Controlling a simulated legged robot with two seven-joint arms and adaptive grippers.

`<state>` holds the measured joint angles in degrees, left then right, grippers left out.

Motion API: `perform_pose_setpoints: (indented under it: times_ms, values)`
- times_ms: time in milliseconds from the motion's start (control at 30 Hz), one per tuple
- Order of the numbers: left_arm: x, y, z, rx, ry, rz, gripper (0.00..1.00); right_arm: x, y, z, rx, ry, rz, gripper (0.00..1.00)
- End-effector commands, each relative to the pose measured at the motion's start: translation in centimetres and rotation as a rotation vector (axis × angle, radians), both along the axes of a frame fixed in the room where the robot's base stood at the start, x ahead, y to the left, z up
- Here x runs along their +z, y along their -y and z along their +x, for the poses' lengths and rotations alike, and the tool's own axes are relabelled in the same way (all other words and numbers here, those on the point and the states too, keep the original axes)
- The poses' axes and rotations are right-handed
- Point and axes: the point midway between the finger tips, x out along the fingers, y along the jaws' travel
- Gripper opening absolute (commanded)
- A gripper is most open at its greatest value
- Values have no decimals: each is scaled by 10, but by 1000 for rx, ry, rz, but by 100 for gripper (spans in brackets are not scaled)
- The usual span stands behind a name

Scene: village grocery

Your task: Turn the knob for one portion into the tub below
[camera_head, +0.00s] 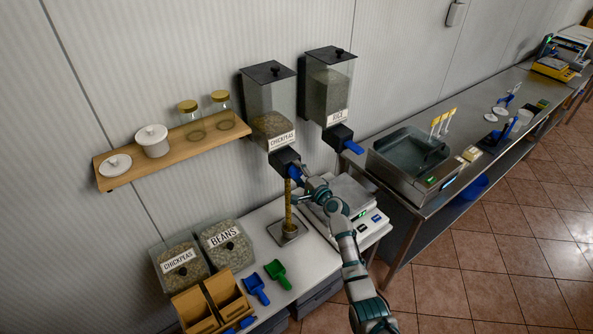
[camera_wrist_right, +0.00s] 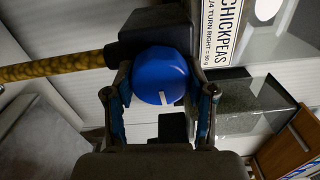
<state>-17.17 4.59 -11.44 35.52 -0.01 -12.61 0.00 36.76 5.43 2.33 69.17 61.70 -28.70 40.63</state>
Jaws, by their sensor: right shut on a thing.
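The chickpeas dispenser (camera_head: 273,105) hangs on the wall with a blue knob (camera_head: 294,171) at its outlet. My right gripper (camera_head: 305,184) is at this knob. In the right wrist view the fingers of the right gripper (camera_wrist_right: 162,100) are shut around the round blue knob (camera_wrist_right: 160,73), which has a short white mark near its lower edge. A stream of chickpeas (camera_head: 288,205) falls from the outlet and also shows in the right wrist view (camera_wrist_right: 50,67). It comes down at the small tub (camera_head: 290,231) on the counter; how full the tub is cannot be told. My left gripper is out of view.
A second dispenser (camera_head: 328,90) hangs to the right. A scale (camera_head: 350,200) stands beside the tub, under my right arm. Blue (camera_head: 257,289) and green (camera_head: 278,273) scoops lie in front, near bins marked chickpeas (camera_head: 181,262) and beans (camera_head: 224,238). A wooden shelf (camera_head: 175,147) holds jars.

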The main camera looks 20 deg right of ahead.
Motion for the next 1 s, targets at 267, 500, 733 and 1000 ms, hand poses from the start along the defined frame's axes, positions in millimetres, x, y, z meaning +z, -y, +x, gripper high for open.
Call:
perform_pose_setpoints:
  times_ms: [267,500,733,1000]
  values:
    - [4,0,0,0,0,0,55,-8,1,-1,0,-36,60,20]
    - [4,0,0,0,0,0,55,-9,1,-1,0,-40,69,20]
    - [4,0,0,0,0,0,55,-10,1,-1,1,-41,67,60]
    - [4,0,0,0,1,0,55,-6,2,-2,-1,-34,69,80]
